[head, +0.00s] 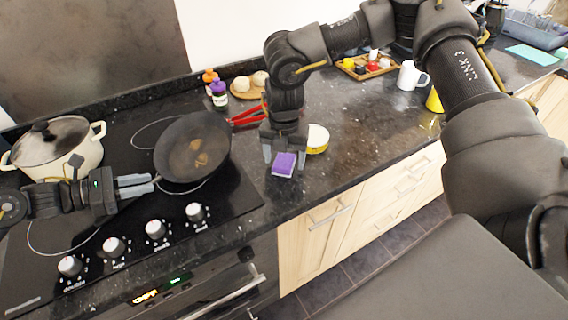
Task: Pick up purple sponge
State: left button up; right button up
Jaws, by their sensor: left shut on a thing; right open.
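The purple sponge (284,163) lies on the dark granite counter, near its front edge and right of the stove. It has a purple top and a paler lower side. My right gripper (284,156) points down over it, open, with one fingertip showing on each side of the sponge. Whether the fingers touch it I cannot tell. My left gripper (137,186) is at the left over the stove, shut on the frying pan (190,157) at its handle side. The handle itself is mostly hidden by the fingers.
A yellow-and-white round item (317,139) stands close behind the sponge. A red-handled object (247,115) lies behind my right gripper. A lidded pot (55,147) stands on the stove. A white mug (409,76) and a tray of small items (366,69) are further right. Counter between is clear.

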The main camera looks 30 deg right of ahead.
aim_at(284, 160)
jog(key=c, duration=1.1)
notch_tip(284, 160, up, 10)
jog(key=shift+r, duration=0.1)
